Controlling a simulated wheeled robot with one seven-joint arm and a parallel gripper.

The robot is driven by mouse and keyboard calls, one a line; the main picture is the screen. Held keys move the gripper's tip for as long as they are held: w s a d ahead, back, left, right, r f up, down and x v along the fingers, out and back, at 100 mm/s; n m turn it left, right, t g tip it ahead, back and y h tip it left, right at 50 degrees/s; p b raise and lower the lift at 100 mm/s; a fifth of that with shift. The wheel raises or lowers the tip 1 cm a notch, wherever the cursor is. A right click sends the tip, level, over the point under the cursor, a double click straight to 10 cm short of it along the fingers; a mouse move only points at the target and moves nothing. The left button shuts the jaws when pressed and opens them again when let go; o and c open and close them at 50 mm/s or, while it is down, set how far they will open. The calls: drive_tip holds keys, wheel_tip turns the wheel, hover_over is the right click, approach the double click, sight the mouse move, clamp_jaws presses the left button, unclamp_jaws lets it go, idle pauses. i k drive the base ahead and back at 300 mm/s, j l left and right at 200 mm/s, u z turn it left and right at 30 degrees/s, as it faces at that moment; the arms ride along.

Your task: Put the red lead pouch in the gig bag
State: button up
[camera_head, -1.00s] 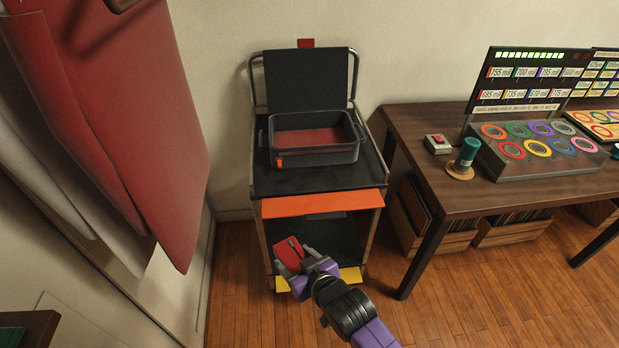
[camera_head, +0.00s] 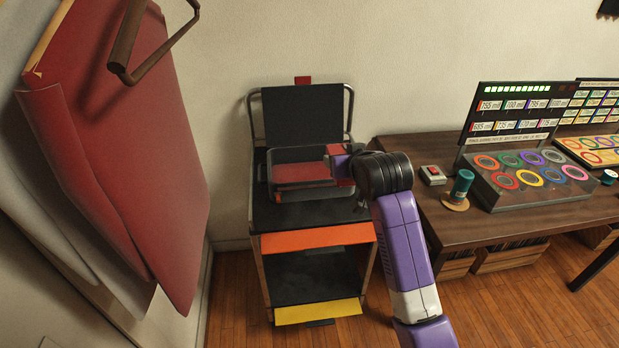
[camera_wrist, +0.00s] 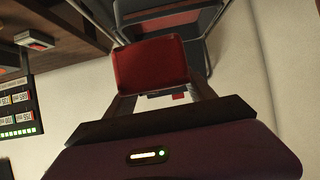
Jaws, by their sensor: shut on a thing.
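The red lead pouch (camera_wrist: 150,63) is a flat red piece with a dark rim, held between the two fingers of my gripper (camera_wrist: 160,95) in the wrist view. In the head view my gripper (camera_head: 345,158) is over the right side of an open dark case (camera_head: 268,182) with a red floor, apparently the gig bag, on the cart's top shelf. The pouch is hard to separate from the case's red floor there, and my arm hides the case's right end. I cannot tell whether the pouch touches the case.
The cart (camera_head: 258,225) has a dark upright panel (camera_head: 300,112) behind the case and orange and yellow front strips. A wooden table (camera_head: 440,225) on the right holds a panel with coloured rings (camera_head: 530,180). Large red sheets (camera_head: 140,150) hang on the left.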

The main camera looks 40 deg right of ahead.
sight(324, 172)
drive_tip(key=i+l, duration=0.85)
